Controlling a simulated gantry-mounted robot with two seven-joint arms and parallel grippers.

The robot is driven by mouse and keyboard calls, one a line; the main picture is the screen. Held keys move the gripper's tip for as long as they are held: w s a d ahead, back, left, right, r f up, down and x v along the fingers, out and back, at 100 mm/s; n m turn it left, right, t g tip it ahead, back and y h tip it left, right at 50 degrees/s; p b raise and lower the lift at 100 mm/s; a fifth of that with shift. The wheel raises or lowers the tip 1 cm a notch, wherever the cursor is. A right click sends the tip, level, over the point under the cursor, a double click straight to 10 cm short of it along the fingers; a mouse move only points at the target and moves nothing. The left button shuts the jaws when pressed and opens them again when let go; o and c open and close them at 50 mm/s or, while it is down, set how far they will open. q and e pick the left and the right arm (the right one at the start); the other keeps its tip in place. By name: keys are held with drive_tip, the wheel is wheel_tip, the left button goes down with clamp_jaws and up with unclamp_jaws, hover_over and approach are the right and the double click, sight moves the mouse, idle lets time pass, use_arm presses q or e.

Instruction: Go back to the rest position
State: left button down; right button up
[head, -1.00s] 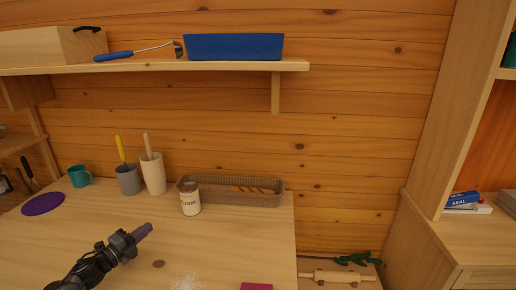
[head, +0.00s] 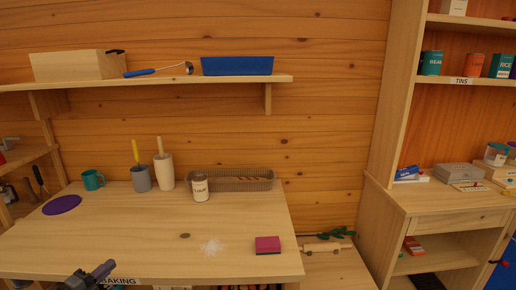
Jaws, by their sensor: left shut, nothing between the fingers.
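My left gripper (head: 103,269) shows at the bottom left of the head view, in front of the front edge of the wooden baking table (head: 130,240). It is shut and empty, with its tip pointing up and to the right. Only the gripper end shows; the rest of the arm is cut off by the frame's bottom edge. My right gripper is not in view.
On the table are a flour tin (head: 200,188), a long basket (head: 240,184), a pink sponge-like block (head: 267,245), spilled white powder (head: 212,247) and a purple disc (head: 62,205). A shelf (head: 180,82) hangs above. A cupboard (head: 440,198) stands at right.

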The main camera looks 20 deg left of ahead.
use_arm(q)
drive_tip(key=s+d+f+n+g+y+p, duration=0.1)
drive_tip(key=s+d+f+n+g+p, duration=0.25)
drive_tip(key=d, duration=0.85)
drive_tip(key=s+d+f+n+p, duration=0.35)
drive_tip(key=d+f+n, duration=0.25)
drive_tip(key=d, duration=0.6)
drive_tip(key=s+d+r+n+g+h+p, duration=0.1)
drive_tip(key=s+d+r+n+g, duration=0.2)
drive_tip(key=d, duration=0.6)
drive_tip(key=s+d+r+n+g+h+p, duration=0.1)
drive_tip(key=s+d+n+g, duration=0.15)
drive_tip(key=s+d, duration=0.4)
drive_tip(key=s+d+g, duration=0.3)
drive_tip(key=s+g, duration=0.2)
drive_tip(key=s, duration=0.1)
drive_tip(key=shift+r, duration=0.25)
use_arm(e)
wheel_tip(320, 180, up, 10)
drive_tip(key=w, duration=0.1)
